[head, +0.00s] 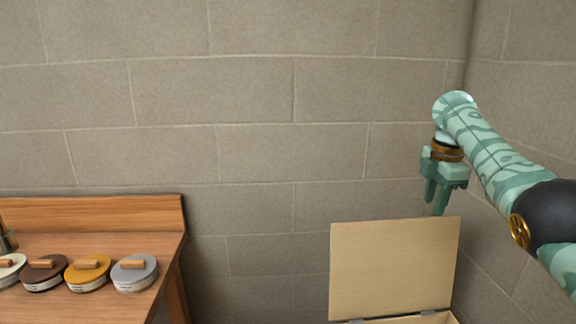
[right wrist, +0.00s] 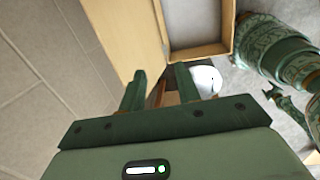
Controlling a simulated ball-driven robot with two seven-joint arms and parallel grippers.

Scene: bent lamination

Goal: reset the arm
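My right arm comes in from the right in the head view, patterned in light and dark green. My right gripper (head: 438,200) points down above and behind the raised lid of a pale wooden box. In the right wrist view its two fingers (right wrist: 160,87) stand apart with nothing between them. The fingers are clear of the box in that view.
The pale wooden box has its lid (head: 394,270) standing open; its hollow inside (right wrist: 195,25) shows in the right wrist view. A wooden bench (head: 100,215) at left holds several round lidded tins, including a grey one (head: 134,272). Block walls (head: 260,90) close the corner.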

